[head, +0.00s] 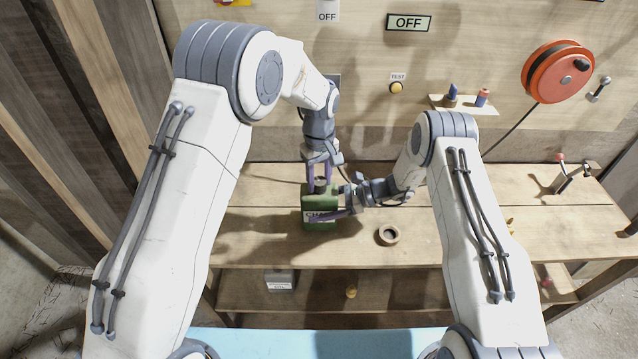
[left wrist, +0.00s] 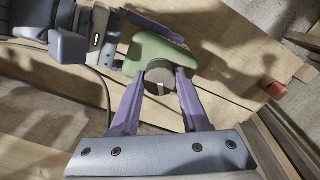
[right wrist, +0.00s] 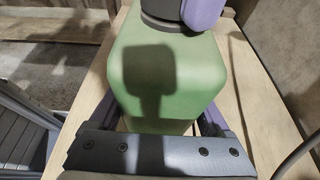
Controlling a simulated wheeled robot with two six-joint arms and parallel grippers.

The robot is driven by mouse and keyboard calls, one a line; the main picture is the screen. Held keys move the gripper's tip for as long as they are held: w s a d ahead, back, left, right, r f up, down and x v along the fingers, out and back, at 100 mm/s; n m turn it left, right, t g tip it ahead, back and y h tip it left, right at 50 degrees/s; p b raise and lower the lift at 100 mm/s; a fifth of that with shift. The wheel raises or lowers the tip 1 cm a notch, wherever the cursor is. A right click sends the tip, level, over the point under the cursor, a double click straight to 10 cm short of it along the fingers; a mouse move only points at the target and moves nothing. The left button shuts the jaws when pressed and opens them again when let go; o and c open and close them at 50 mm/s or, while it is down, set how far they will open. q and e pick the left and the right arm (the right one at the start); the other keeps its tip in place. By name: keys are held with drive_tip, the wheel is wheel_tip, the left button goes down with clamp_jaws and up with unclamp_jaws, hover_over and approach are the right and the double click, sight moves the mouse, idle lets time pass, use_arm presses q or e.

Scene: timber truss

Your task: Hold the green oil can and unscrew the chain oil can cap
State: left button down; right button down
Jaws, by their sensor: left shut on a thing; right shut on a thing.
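The green oil can (head: 326,195) stands upright on the wooden bench with a pale label on its front. Its dark round cap (left wrist: 159,78) is on top of the can. My left gripper (head: 320,175) comes down from above and is shut on the cap, one finger on each side. My right gripper (head: 328,207) comes in from the right and is shut on the can's body; in the right wrist view the green can (right wrist: 165,85) fills the space between its fingers. The can's lower side is partly hidden by the right gripper.
A round wooden ring-like pot (head: 388,235) stands on the bench right of the can. A small shelf (head: 465,104) holds two small items on the wall, left of an orange reel (head: 556,72). A white box (head: 280,280) sits on the lower shelf. The bench left of the can is clear.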

use_arm(q)
drive_tip(key=n, duration=0.6)
drive_tip(key=shift+n, duration=0.4)
drive_tip(key=shift+c, duration=1.5)
unclamp_jaws()
drive_tip(key=shift+r, duration=0.1)
drive_tip(key=shift+r, duration=1.2)
